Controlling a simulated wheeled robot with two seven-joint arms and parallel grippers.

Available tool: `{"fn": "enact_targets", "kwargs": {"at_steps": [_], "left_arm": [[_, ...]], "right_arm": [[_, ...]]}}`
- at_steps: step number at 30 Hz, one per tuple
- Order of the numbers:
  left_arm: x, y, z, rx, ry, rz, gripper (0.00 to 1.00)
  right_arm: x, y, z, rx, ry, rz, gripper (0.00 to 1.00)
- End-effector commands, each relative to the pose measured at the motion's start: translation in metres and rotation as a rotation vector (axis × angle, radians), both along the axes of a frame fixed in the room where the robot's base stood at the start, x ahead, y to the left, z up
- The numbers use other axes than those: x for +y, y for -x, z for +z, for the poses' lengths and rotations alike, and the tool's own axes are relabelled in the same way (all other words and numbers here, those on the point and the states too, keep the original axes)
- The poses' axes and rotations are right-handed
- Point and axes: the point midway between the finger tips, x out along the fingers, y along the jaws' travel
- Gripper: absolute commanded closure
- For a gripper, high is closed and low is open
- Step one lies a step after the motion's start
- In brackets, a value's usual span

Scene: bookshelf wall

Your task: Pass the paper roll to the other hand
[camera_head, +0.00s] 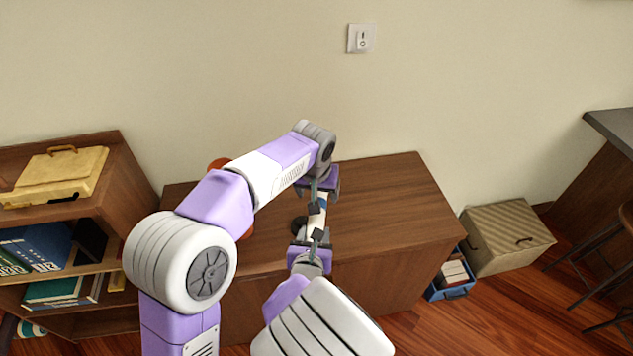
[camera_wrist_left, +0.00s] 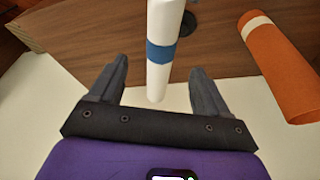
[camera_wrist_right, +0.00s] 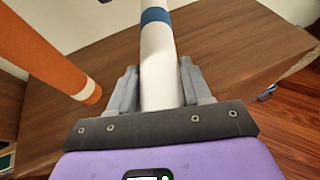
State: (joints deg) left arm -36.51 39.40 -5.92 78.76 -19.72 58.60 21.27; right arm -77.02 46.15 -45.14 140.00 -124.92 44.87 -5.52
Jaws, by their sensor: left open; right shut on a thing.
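The paper roll (camera_head: 317,226) is white with a blue band and is held above the wooden cabinet, between my two grippers. My right gripper (camera_head: 314,238) is shut on one end of it; in the right wrist view the roll (camera_wrist_right: 158,60) rises from between the fingers. My left gripper (camera_head: 318,191) is open at the other end. In the left wrist view the roll's free end (camera_wrist_left: 160,72) lies between the spread fingers, with the blue band just beyond them. A gap shows on both sides.
An orange cylinder with a pale band (camera_wrist_left: 280,68) stands on the cabinet (camera_head: 390,190), mostly hidden behind my left arm in the head view. A small dark object (camera_head: 298,222) is near the roll. A bookshelf (camera_head: 120,170) stands left; boxes (camera_head: 505,240) lie right.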

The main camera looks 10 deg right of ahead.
Motion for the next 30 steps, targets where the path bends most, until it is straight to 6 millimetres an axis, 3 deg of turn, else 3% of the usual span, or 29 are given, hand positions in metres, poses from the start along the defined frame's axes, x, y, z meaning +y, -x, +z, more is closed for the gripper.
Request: {"fn": "enact_targets", "kwargs": {"at_steps": [3,9,22,30], "left_arm": [[-0.001,-0.006,-0.023,0.004,-0.002,0.001,0.23],[-0.004,-0.012,-0.047,0.003,-0.001,0.001,0.23],[-0.005,-0.015,-0.056,0.001,0.001,0.001,0.23],[-0.005,-0.015,-0.056,0.0,0.001,0.001,0.63]], "right_arm": [[0.0,0.0,0.0,-0.001,0.0,0.0,0.84],[0.0,0.0,0.0,-0.001,0.0,0.0,0.84],[0.0,0.0,0.0,-0.001,0.0,0.0,0.84],[0.0,0.0,0.0,-0.001,0.0,0.0,0.84]]}}
